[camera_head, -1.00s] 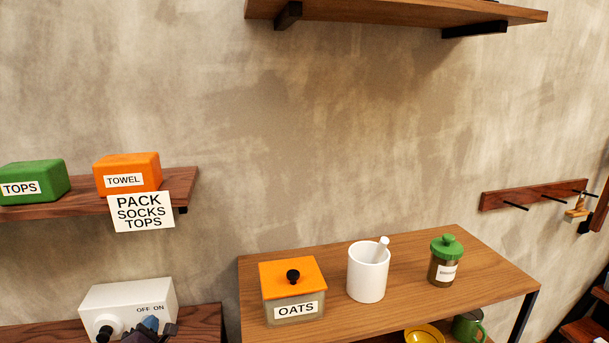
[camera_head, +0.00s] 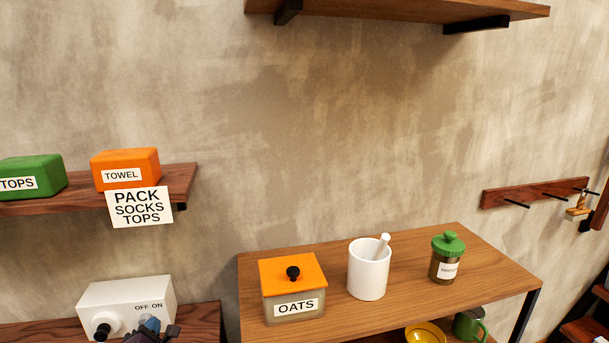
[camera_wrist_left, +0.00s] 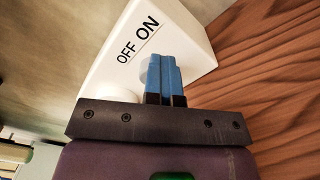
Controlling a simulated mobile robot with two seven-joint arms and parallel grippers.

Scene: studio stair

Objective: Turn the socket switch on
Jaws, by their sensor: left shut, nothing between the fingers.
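The socket box (camera_head: 125,297) is white with an "OFF ON" label. It stands on a wooden surface at the lower left of the head view. A white round part with a black centre (camera_head: 104,328) is on its front. In the left wrist view the box (camera_wrist_left: 195,35) fills the upper middle. My left gripper (camera_head: 151,323) is shut and empty in front of the box, below the label. Its blue fingertips (camera_wrist_left: 164,62) overlap a pale round part (camera_wrist_left: 147,73) under the label, partly hiding it. I cannot tell whether they touch it. The switch position is not clear.
A table to the right holds an oats box (camera_head: 292,292), a white cup (camera_head: 368,272) and a green-lidded jar (camera_head: 446,262). A shelf (camera_head: 184,181) with green and orange boxes hangs above the socket box. The wood right of the socket box (camera_wrist_left: 265,75) is bare.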

